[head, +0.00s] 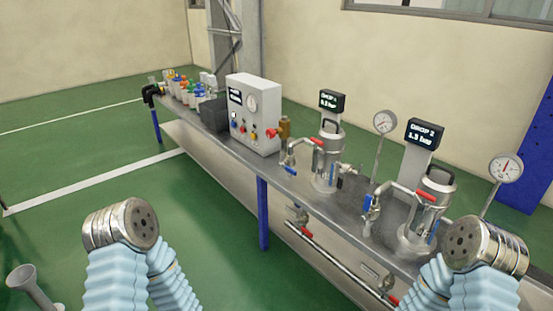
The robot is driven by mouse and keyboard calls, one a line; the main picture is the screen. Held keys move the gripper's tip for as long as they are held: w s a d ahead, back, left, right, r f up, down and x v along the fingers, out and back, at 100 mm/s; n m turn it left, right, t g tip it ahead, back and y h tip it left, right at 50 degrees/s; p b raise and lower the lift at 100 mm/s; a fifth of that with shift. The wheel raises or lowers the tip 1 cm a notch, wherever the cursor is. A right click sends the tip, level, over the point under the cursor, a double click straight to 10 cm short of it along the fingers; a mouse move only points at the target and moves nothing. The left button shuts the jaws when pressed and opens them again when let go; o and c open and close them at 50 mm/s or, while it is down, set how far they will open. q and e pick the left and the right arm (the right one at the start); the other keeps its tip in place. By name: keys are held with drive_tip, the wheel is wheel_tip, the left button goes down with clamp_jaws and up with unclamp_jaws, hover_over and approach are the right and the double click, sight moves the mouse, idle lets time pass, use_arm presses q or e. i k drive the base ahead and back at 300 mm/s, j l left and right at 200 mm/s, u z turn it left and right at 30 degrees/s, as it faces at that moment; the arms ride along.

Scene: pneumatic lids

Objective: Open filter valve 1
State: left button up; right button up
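Two filter housings with dark handles on their lids stand on the grey bench. The left filter housing (327,160) has a display (332,101) behind it, whose small text looks like "DROP 1"; its value is hard to read. A red valve lever (318,143) and a blue lever (290,170) sit on its pipework. The right filter housing (433,190) has a "DROP 2" display (426,133) reading about 1.5 bar. It has its own red lever (426,195). No valve's label is readable. My arms show at the lower edge; neither gripper is in view.
The bench (219,141) runs diagonally on blue legs. A white control box (254,112) with a gauge and coloured knobs, and several bottles (190,88), stand to the left. Round gauges (384,122) rise behind the filters. Pipes with red levers run below.

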sight(293, 172)
drive_tip(key=i+j+u, duration=0.1)
drive_tip(key=i+j, duration=0.25)
drive_tip(key=j, duration=0.15)
drive_tip(key=i+j+u, duration=0.1)
drive_tip(key=i+j, duration=0.25)
drive_tip(key=j, duration=0.1)
